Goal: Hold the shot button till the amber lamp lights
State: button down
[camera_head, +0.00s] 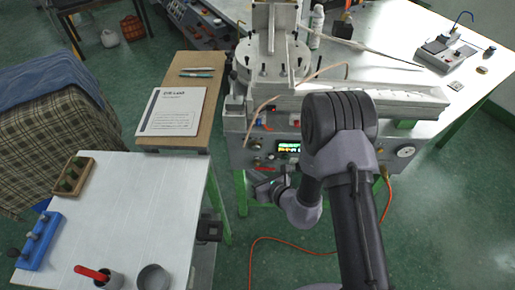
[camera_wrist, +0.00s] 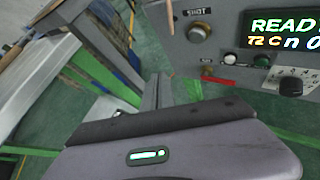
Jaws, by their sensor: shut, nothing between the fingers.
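The grey machine panel (camera_head: 240,157) faces me under the white machine top. In the wrist view the shot button (camera_wrist: 197,31) is a round grey-rimmed knob under the "SHOT" label at the upper middle. A lit display (camera_wrist: 285,28) to its right shows "READ" and further characters, cut off at the edge. A small pale lamp or button (camera_wrist: 230,58) sits below the display's left end. I cannot tell which lamp is the amber one or whether it is lit. My gripper (camera_wrist: 157,80) is shut and empty, left of and below the button, apart from it. It also shows in the head view (camera_head: 262,184).
A black knob (camera_wrist: 290,86) stands out at the panel's lower right, with a red lever (camera_wrist: 217,80) to its left. A white table (camera_head: 140,205) with a blue rack (camera_head: 38,240) and cups is at the left. An orange hose (camera_head: 262,238) lies on the green floor.

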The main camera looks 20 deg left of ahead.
aim_at(256, 148)
jog(key=shift+s+d+f+m+h, duration=0.15)
jog(key=shift+d+f+h, duration=0.1)
jog(key=shift+f, duration=0.35)
jog(key=shift+w+d+f+m+h, duration=0.15)
jog(key=shift+d+f, duration=0.1)
jog(key=shift+f, duration=0.3)
jog(key=w+a, duration=0.2)
jog(key=w, duration=0.6)
jog(key=shift+w+b, duration=0.15)
jog(key=shift+b, duration=0.15)
jog(key=shift+a, duration=0.1)
dwell(1.0)
jog(key=shift+w+a, duration=0.1)
jog(key=shift+w, duration=0.3)
jog(key=shift+w+a+r+b, duration=0.15)
jog(key=shift+w+b, duration=0.15)
jog(key=shift+w, duration=0.2)
dwell(1.4)
jog(key=shift+s, duration=0.1)
dwell(1.6)
jog(key=shift+s+d, duration=0.25)
jog(key=shift+s, duration=0.55)
